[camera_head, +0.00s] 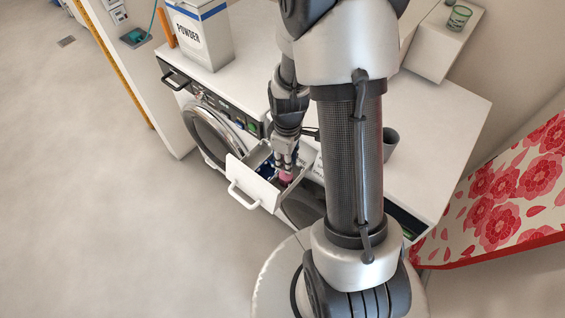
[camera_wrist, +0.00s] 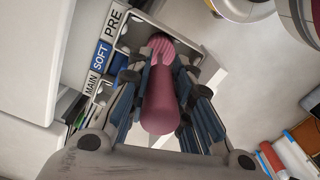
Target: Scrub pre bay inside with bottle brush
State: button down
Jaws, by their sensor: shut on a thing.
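The detergent drawer (camera_head: 256,190) is pulled out of the washing machine, with its white handled front facing left. In the wrist view its side carries the labels MAIN, SOFT and PRE (camera_wrist: 113,22). My gripper (camera_wrist: 162,72) is shut on the pink bottle brush (camera_wrist: 160,105). The brush's ridged pink head points into the drawer beside the PRE label. Whether it touches the bay's floor or walls is hidden. In the head view my gripper (camera_head: 285,163) is over the open drawer, with a bit of the pink brush (camera_head: 286,177) showing below it.
The washing machine's round door (camera_head: 207,133) is left of the drawer. A powder box (camera_head: 203,38) and a dark cup (camera_head: 389,141) stand on the white counter (camera_head: 440,125). A green-patterned glass (camera_head: 459,18) stands at the back right. Open floor lies at left.

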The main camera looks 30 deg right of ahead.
jog(key=shift+w+d, duration=0.25)
jog(key=shift+d, duration=0.4)
jog(key=shift+w+d, duration=0.2)
jog(key=shift+d, duration=0.5)
jog(key=shift+w+d, duration=0.25)
jog(key=shift+d, duration=0.4)
jog(key=shift+a, duration=0.15)
jog(key=s+a, duration=0.3)
jog(key=a, duration=0.4)
jog(key=shift+a, duration=0.35)
jog(key=shift+w+d, duration=0.35)
jog(key=shift+d, duration=0.4)
jog(key=shift+w+d, duration=0.2)
jog(key=shift+d, duration=0.4)
jog(key=shift+w+d, duration=0.25)
jog(key=shift+d, duration=0.4)
notch_tip(320, 180, up, 7)
jog(key=p, duration=0.6)
jog(key=shift+r, duration=0.15)
